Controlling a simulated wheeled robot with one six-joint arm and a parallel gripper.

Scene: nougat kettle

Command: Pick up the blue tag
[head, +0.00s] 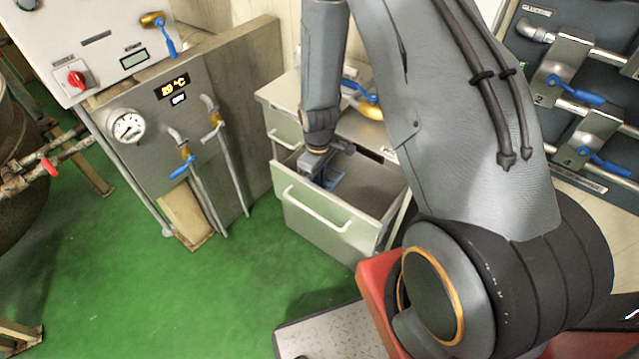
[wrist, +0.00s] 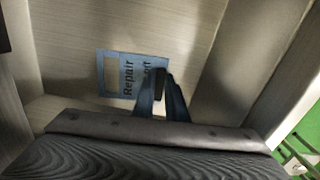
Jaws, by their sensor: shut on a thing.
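The blue tag (wrist: 121,74) with dark lettering reading "Repair" lies at the bottom of an open drawer in the wrist view. Part of its lettering is hidden behind my fingers. In the head view a small bit of blue (head: 337,180) shows beside my fingers inside the drawer. My gripper (wrist: 160,82) reaches down into the drawer, its fingers together on the tag's right part.
The open drawer (head: 320,214) has light walls and a front handle around my gripper. A cabinet top (head: 345,122) with a brass and blue valve lies behind it. A panel with a gauge (head: 128,127) and blue-handled taps stands at left. Green floor (head: 240,285) is clear in front.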

